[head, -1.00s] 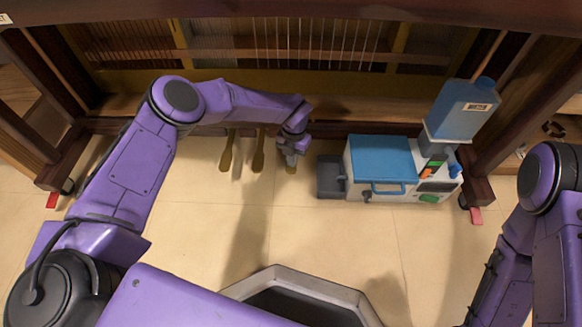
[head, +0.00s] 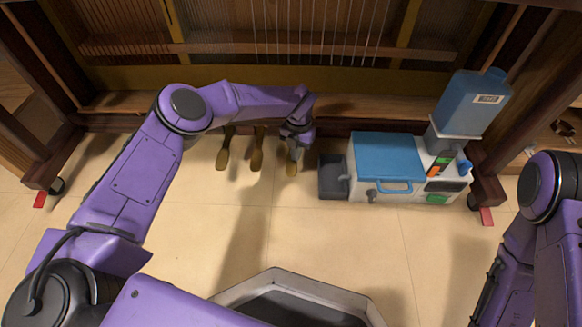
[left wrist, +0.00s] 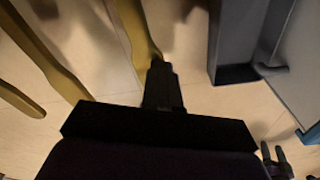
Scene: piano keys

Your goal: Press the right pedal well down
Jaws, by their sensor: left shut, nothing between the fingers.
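Three brass pedals stick out from under the piano: the left pedal (head: 223,155), the middle pedal (head: 257,152) and the right pedal (head: 291,168). My left gripper (head: 295,148) is shut and empty, pointing down over the right pedal and hiding part of it. In the left wrist view, the shut fingers (left wrist: 161,82) overlap the end of the right pedal (left wrist: 137,30). Contact, and how far that pedal is down, I cannot tell. The middle pedal (left wrist: 48,55) lies to the left there.
A white and blue machine (head: 385,155) with a dark grey tray (head: 332,178) stands close to the right of the right pedal. A blue bottle (head: 473,103) sits at its back right. The piano's lower beam runs behind the pedals. The tiled floor (head: 320,235) in front is clear.

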